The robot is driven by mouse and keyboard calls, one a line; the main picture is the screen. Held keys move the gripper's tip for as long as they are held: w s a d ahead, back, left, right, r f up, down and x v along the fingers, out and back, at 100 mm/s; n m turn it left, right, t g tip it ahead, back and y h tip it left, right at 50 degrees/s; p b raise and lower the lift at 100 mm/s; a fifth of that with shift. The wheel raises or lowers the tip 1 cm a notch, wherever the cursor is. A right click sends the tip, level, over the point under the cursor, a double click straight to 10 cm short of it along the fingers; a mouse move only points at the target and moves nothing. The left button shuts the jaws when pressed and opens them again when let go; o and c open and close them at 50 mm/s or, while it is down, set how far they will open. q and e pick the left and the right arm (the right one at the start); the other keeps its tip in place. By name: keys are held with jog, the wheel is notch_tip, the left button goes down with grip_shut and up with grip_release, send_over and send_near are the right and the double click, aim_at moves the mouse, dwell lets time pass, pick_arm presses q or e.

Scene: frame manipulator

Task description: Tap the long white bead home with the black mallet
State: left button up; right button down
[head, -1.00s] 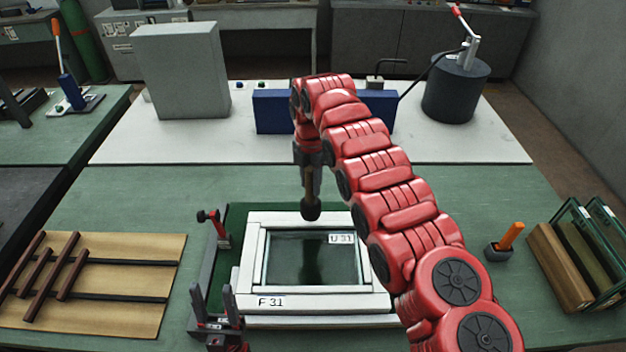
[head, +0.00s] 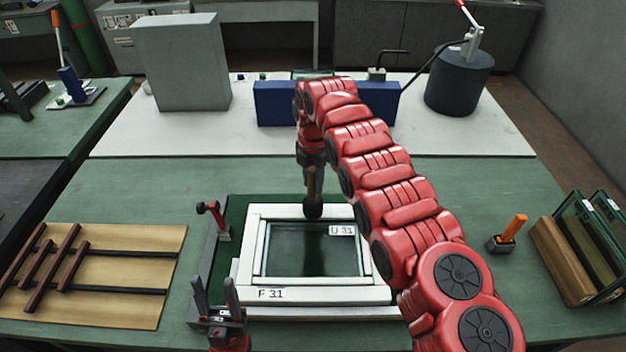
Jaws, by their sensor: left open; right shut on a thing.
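A white frame (head: 250,223) labelled F 31 lies flat on the green bench, with a glass pane (head: 300,250) labelled U 31 inside it. White beads line the pane; the far long white bead (head: 290,224) runs along its far edge. My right gripper (head: 312,164) is shut on the black mallet (head: 312,209), held upright with its head down at the far side of the frame. I cannot tell whether the head touches the bead. My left gripper (head: 215,295) is open and empty, at the near left corner of the frame.
A red-handled clamp (head: 215,215) stands left of the frame. Brown strips lie on a wooden board (head: 130,270) at the left. An orange-handled tool (head: 512,230) in a holder and a glass rack (head: 590,240) are at the right. A blue box (head: 285,103) stands behind.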

aim_at(313, 167)
jog(key=shift+a+f+b, duration=0.15)
jog(key=shift+f+b, duration=0.2)
jog(key=shift+f, duration=0.3)
jog(key=shift+r, duration=0.1)
jog(key=shift+r, duration=0.1)
jog(key=shift+r, duration=0.2)
notch_tip(313, 167, up, 4)
jog(key=shift+r+p, duration=0.25)
jog(key=shift+p, duration=0.65)
